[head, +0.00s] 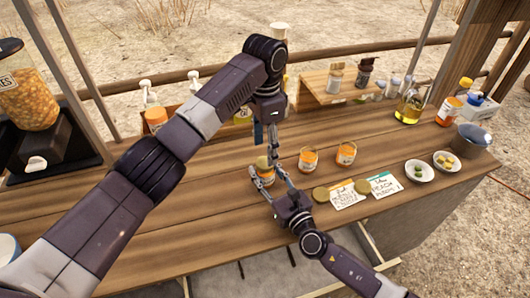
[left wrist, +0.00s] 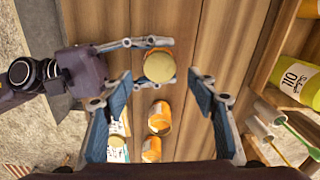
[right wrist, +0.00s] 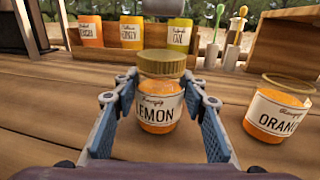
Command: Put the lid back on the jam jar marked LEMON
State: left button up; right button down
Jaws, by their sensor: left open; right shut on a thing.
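The LEMON jar (right wrist: 158,112), with orange contents, stands upright on the wooden counter. A gold lid (right wrist: 163,62) sits on its mouth; I cannot tell whether it is tightened. From above, the lid (left wrist: 159,67) covers the jar top in the left wrist view. My right gripper (right wrist: 160,90) is shut on the LEMON jar's sides, below the lid. My left gripper (left wrist: 160,90) is open and empty, pointing down above the jar, apart from the lid. In the head view, the left arm and its gripper (head: 266,140) partly hide the jar (head: 265,178).
The open ORANGE jar (right wrist: 278,110) and another open jar (head: 346,153) stand right of LEMON. Two gold lids (head: 320,194) (head: 362,187) lie by handwritten cards (head: 384,184). Small bowls (head: 419,171) stand farther right. A wooden crate (right wrist: 160,35) with labelled bottles is behind.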

aim_at(265, 162)
pick_arm(q)
jog(key=shift+c, duration=0.3)
jog(key=r+n, duration=0.2)
jog(key=n, duration=0.1)
jog(key=shift+w+d, duration=0.15)
jog(key=n, duration=0.2)
jog(key=r+n, duration=0.1)
jog(key=n, duration=0.1)
jog(key=shift+r+n, duration=0.2)
jog(key=shift+n, duration=0.1)
jog(key=shift+f, duration=0.1)
jog(key=shift+f, duration=3.9)
jog(key=shift+c, duration=0.5)
jog(key=c, duration=1.1)
